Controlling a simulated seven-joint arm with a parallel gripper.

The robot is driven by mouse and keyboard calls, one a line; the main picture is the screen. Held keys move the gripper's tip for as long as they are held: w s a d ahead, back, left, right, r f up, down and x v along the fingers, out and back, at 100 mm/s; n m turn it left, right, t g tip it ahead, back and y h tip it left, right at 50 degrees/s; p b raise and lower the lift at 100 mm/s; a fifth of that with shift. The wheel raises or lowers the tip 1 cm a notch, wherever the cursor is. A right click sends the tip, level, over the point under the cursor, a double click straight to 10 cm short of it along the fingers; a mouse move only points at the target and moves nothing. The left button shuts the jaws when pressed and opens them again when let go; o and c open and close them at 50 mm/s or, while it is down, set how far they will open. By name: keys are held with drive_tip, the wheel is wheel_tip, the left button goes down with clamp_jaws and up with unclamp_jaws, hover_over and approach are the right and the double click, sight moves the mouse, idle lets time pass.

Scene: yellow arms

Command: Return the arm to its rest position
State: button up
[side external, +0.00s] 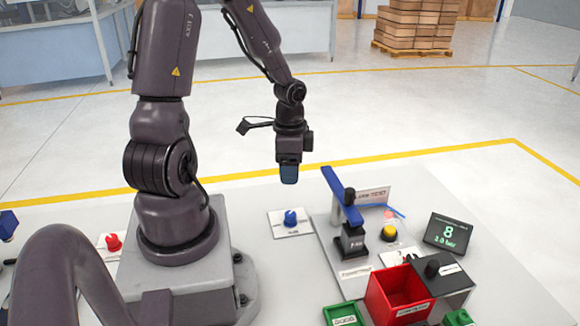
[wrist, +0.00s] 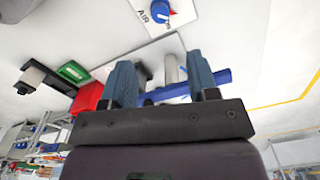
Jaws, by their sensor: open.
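My gripper (side external: 289,176) hangs above the white table, behind the blue knob and left of the leak test fixture, touching nothing. In the wrist view my gripper (wrist: 163,85) shows two blue fingers spread apart with nothing held between them. My dark arm bends down to it from the top of the side view.
The blue air knob (side external: 291,217) sits on a white plate. The fixture's blue lever (side external: 342,195) stands raised near a yellow button (side external: 389,233). A display (side external: 448,234) reads 8 and 2.0 bar. A red bin (side external: 398,295) and green trays (side external: 343,314) stand in front.

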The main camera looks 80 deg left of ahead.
idle(0.4)
drive_tip(key=s+d+r+n+t, duration=0.2)
drive_tip(key=d+r+t, duration=0.3)
drive_tip(key=d+r, duration=1.2)
wheel_tip(320, 180, up, 4)
drive_tip(key=shift+s+f+n+t, duration=0.1)
drive_tip(key=shift+s+n+t, duration=0.2)
drive_tip(key=shift+n, duration=0.3)
